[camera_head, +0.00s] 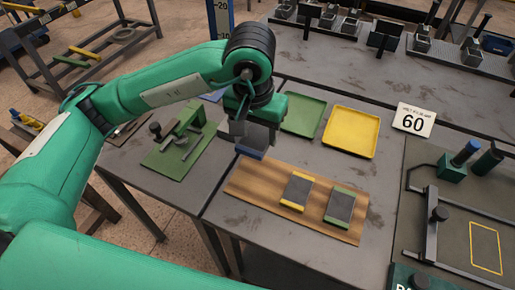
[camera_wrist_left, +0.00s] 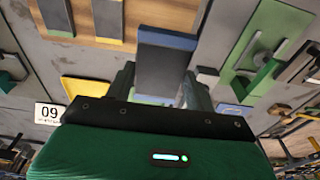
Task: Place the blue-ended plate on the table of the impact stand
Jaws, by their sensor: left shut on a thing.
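The blue-ended plate (camera_head: 249,152) hangs from my left gripper (camera_head: 256,130), above the left end of the wooden board. In the left wrist view the plate (camera_wrist_left: 165,72) is dark grey with a blue end, and its other end sits between the fingers. The left gripper is shut on it. I cannot tell for sure which fixture is the impact stand. A green fixture on a green base (camera_head: 179,150) stands left of the gripper, and a dark frame with a yellow outlined rectangle (camera_head: 486,248) is at the right. My right gripper is not in view.
The wooden board (camera_head: 262,190) carries a yellow-ended plate (camera_head: 297,190) and a green-ended plate (camera_head: 340,206). Behind it lie a green tray (camera_head: 303,115) and a yellow tray (camera_head: 351,131), both empty.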

